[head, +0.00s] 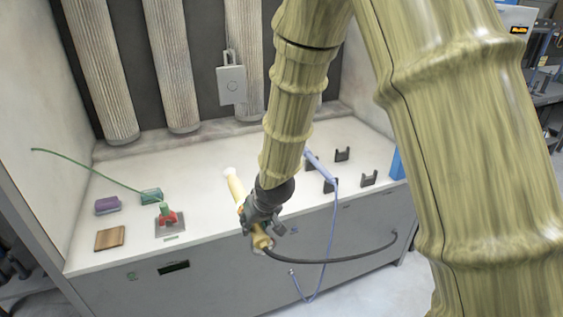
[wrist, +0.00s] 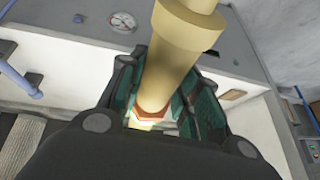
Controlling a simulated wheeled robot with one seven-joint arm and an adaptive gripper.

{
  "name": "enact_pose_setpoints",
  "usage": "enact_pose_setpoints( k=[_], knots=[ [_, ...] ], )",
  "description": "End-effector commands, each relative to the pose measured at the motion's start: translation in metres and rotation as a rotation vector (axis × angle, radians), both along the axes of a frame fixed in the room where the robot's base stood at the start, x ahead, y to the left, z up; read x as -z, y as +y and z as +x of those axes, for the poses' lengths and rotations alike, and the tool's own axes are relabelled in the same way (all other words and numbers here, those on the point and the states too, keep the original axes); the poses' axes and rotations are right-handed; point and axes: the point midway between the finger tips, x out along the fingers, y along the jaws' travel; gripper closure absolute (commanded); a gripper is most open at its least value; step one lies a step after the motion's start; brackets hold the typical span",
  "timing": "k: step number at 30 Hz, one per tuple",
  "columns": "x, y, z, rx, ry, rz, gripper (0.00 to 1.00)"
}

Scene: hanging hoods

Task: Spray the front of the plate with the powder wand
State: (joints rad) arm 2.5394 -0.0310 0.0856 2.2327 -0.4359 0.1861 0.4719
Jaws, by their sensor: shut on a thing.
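The powder wand (head: 235,187) is a yellow tube with a pale flared tip at its far end and a dark hose at its near end. My gripper (head: 258,214) is shut around its rear part, over the bench's front edge. In the wrist view the yellow wand (wrist: 178,55) runs between the teal-padded fingers of my gripper (wrist: 160,100). The plate is not recognisable in the wrist view.
A blue wand (head: 321,166) rests among black brackets (head: 369,179) at right, its hose hanging over the edge. Ribbed filters (head: 175,65) stand behind.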

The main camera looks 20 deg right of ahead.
Motion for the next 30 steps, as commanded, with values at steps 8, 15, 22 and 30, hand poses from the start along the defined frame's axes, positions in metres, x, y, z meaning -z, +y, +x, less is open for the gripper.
enact_pose_setpoints(
  k=[8,15,22,30],
  knots=[
    [-0.096,-0.047,0.016,0.027,-0.056,-0.056,0.96],
    [-0.149,-0.076,0.018,0.048,-0.086,-0.093,0.96],
    [-0.166,-0.085,0.019,0.056,-0.095,-0.106,0.96],
    [-0.170,-0.084,0.040,0.056,-0.096,-0.107,0.96]
  ],
)
